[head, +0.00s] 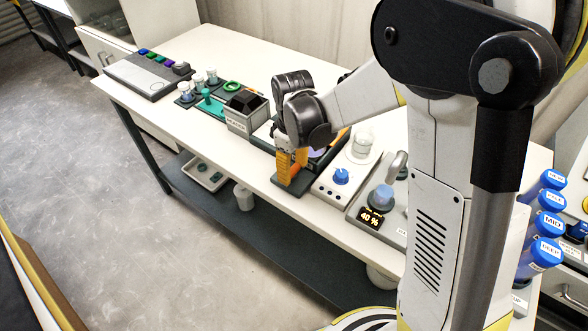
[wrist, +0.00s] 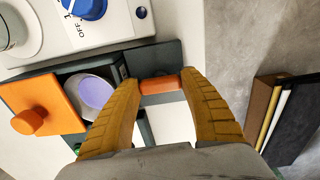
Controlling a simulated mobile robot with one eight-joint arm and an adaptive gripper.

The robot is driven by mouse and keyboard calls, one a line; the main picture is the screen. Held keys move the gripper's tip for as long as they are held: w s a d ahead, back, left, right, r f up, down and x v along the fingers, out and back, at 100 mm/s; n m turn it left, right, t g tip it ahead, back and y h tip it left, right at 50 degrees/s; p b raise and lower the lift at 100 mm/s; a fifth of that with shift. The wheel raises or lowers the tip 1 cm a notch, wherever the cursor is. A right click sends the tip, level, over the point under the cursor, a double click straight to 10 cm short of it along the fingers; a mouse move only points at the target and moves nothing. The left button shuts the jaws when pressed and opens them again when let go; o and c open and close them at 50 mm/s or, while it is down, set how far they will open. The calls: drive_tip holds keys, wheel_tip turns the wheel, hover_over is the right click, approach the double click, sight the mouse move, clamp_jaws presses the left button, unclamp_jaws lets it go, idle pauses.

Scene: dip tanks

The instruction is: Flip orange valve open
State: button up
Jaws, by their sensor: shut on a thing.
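In the wrist view, a short orange bar (wrist: 160,84), which looks like the orange valve's handle, lies between the tips of my gripper (wrist: 161,80). My yellow ribbed fingers are shut on its two ends. The bar sits over the dark grey base (wrist: 158,58). In the head view, my gripper (head: 291,165) points down at the front edge of the table, over the same dark base (head: 294,188). The bar itself is hidden by the fingers there, and its exact angle is hard to tell.
An orange panel with a round orange knob (wrist: 28,121) and a pale purple disc (wrist: 92,92) lie beside the base. A white unit with a blue dial (head: 341,176) stands to the right. A grey box (head: 242,121) stands to the left. The floor in front is clear.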

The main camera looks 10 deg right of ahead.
sight(291, 170)
drive_tip(key=shift+w+a, duration=0.15)
drive_tip(key=shift+w, duration=0.05)
drive_tip(key=o, duration=1.2)
drive_tip(key=shift+a, duration=0.1)
drive_tip(key=shift+r, duration=0.3)
wheel_tip(291, 170, up, 8)
drive_tip(key=shift+s+f, duration=0.15)
drive_tip(key=shift+f, duration=0.1)
